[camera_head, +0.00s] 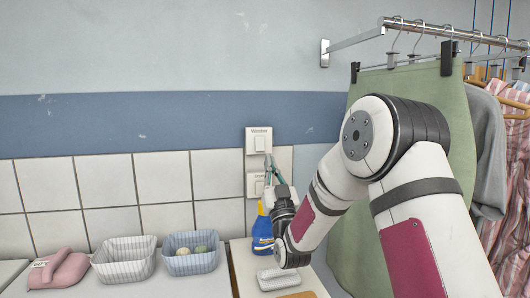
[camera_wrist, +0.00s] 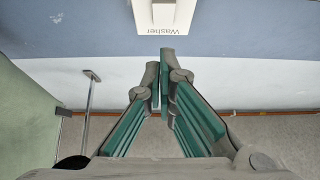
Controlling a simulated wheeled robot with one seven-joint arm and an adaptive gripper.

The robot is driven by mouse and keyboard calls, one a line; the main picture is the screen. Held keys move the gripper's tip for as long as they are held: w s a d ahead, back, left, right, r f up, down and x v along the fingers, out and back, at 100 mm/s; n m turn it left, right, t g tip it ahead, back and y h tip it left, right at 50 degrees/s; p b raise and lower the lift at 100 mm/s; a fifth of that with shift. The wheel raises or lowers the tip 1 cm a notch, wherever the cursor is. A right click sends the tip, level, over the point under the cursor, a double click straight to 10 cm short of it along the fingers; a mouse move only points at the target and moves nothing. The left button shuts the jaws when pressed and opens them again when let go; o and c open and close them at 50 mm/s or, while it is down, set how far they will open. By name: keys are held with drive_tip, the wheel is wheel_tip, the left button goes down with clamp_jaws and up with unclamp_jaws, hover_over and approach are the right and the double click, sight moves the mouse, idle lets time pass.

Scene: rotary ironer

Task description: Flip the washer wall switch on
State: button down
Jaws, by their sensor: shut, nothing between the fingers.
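The washer switch (camera_head: 258,141) is a white wall plate with a square rocker, mounted where the blue band meets the tiles. I cannot tell whether the rocker is on or off. My gripper (camera_head: 268,158) is shut and empty, its green-padded fingers pointing up near the plate's lower right. In the wrist view, the fingertips (camera_wrist: 159,62) show just below the plate's labelled edge. Whether they touch it is unclear.
A second white switch (camera_head: 255,184) sits below, partly behind my gripper. A blue spray bottle (camera_head: 262,232), a white brush (camera_head: 278,279) and two baskets (camera_head: 124,267) (camera_head: 191,264) stand below. A green cloth (camera_head: 362,200) hangs from a rail at right.

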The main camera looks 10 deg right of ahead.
sight(262, 144)
drive_tip(key=shift+w+r+p, duration=0.1)
drive_tip(key=shift+w+r, duration=0.25)
drive_tip(key=shift+w, duration=0.85)
drive_tip(key=shift+w+r+p, duration=0.1)
drive_tip(key=shift+w+r, duration=0.25)
drive_tip(key=shift+w, duration=0.9)
drive_tip(key=shift+w+r+p, duration=0.1)
drive_tip(key=shift+w+r, duration=0.25)
drive_tip(key=shift+w, duration=0.85)
drive_tip(key=shift+w+f+b, duration=0.4)
drive_tip(key=shift+w+b, duration=0.15)
drive_tip(key=shift+b, duration=0.7)
drive_tip(key=shift+s+r+p, duration=0.15)
drive_tip(key=shift+p, duration=0.15)
